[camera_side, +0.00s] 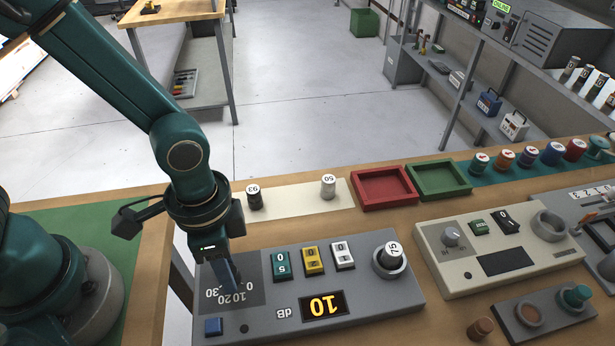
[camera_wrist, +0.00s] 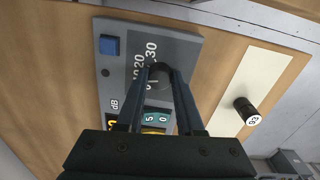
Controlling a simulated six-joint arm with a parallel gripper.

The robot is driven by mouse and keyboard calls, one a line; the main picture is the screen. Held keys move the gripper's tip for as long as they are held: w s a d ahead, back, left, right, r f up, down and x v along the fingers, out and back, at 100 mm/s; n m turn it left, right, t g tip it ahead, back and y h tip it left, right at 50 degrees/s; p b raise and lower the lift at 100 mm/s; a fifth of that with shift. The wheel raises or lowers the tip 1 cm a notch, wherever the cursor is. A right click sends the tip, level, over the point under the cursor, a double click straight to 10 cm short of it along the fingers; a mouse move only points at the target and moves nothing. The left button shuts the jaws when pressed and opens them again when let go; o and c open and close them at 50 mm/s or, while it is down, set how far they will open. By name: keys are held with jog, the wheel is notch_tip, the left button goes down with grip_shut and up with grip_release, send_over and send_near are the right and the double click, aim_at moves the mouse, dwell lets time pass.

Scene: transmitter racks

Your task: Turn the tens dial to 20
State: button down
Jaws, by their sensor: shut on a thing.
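My gripper (camera_side: 230,272) points down at the left part of the grey dB attenuator box (camera_side: 391,301). In the wrist view its two fingers (camera_wrist: 160,80) are shut on the dark, round tens dial (camera_wrist: 160,69). The dial sits beside the printed marks 0, 10, 20 and 30, and its pointer cannot be made out. In the side view the fingers hide the dial. The amber display (camera_side: 323,305) on the box shows 10, upside down in this view.
Teal, yellow and white switches (camera_side: 312,260) and a round socket holding a part marked 75 (camera_side: 390,255) are on the same box. A blue button (camera_side: 213,326) is at its corner. Cylinders marked 93 (camera_side: 254,197) and 50 (camera_side: 328,186) stand on a cream strip behind.

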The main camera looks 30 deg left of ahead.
jog(key=m, duration=0.6)
jog(key=shift+m, duration=0.4)
dwell(0.3)
jog(key=c, duration=0.5)
grip_release()
jog(key=shift+c, duration=0.2)
jog(key=shift+r, duration=0.15)
jog(key=shift+w+r, duration=0.15)
jog(key=shift+r, duration=2.3)
